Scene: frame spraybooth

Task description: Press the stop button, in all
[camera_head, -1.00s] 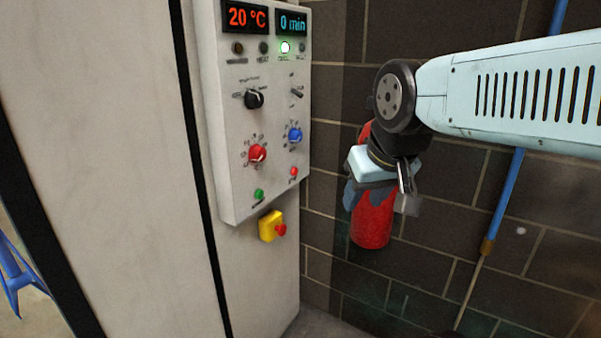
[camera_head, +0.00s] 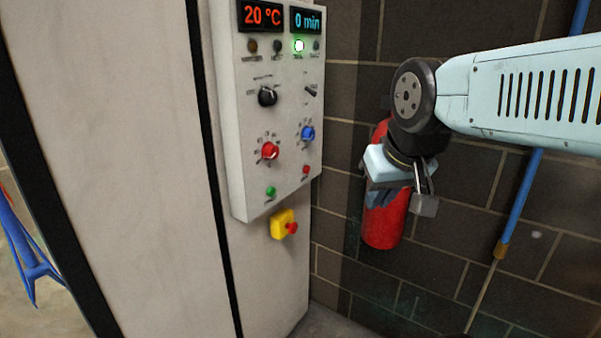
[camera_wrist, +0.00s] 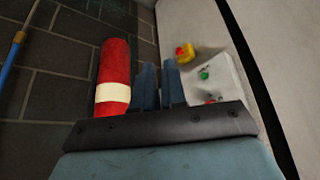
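A small red button (camera_head: 306,169) sits low on the right of the white control panel (camera_head: 240,180), across from a green button (camera_head: 271,191). Below the panel, a yellow box (camera_head: 281,224) carries a red push button (camera_head: 292,228). The labels are too small to read. My gripper (camera_head: 383,198) hangs right of the panel, before the red extinguisher, touching no button. The wrist view shows its blue fingers (camera_wrist: 160,85) close together with nothing between them.
A red fire extinguisher (camera_head: 384,228) stands against the dark brick wall behind my gripper. A blue pole (camera_head: 520,200) is farther right. The panel also has a red knob (camera_head: 269,151), a blue knob (camera_head: 308,133) and a black knob (camera_head: 267,96). A blue stand (camera_head: 28,262) is at far left.

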